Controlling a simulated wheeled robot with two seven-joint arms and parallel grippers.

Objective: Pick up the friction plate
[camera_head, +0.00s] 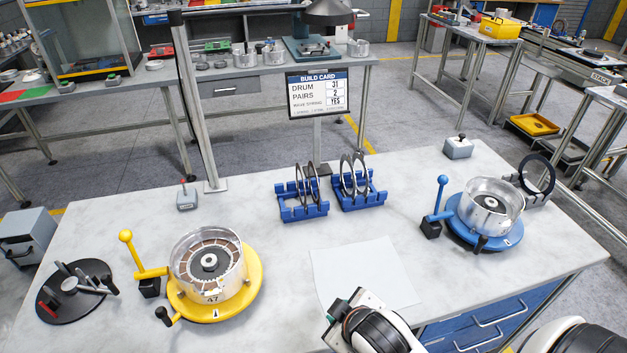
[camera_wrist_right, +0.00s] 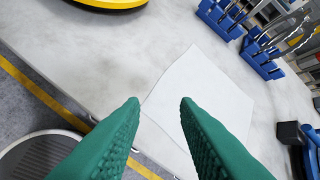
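Two blue racks stand mid-table in the head view, a left rack (camera_head: 303,212) and a right rack (camera_head: 360,203). Thin ring plates stand upright in the left rack (camera_head: 299,184) and the right rack (camera_head: 346,174). I cannot tell which are friction plates. A drum (camera_head: 240,272) on the yellow pallet (camera_head: 252,292) shows a ring with brown segments inside. My right gripper's green fingers (camera_wrist_right: 160,115) are apart and empty near the white sheet (camera_wrist_right: 205,95). My left gripper is out of view.
A blue pallet (camera_head: 487,234) with an open metal drum (camera_head: 488,205) stands right, beside a dark ring on a stand (camera_head: 538,174). A round black tool tray (camera_head: 55,308) lies far left. A build card (camera_head: 319,95) stands behind the racks. The sheet (camera_head: 362,275) is clear.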

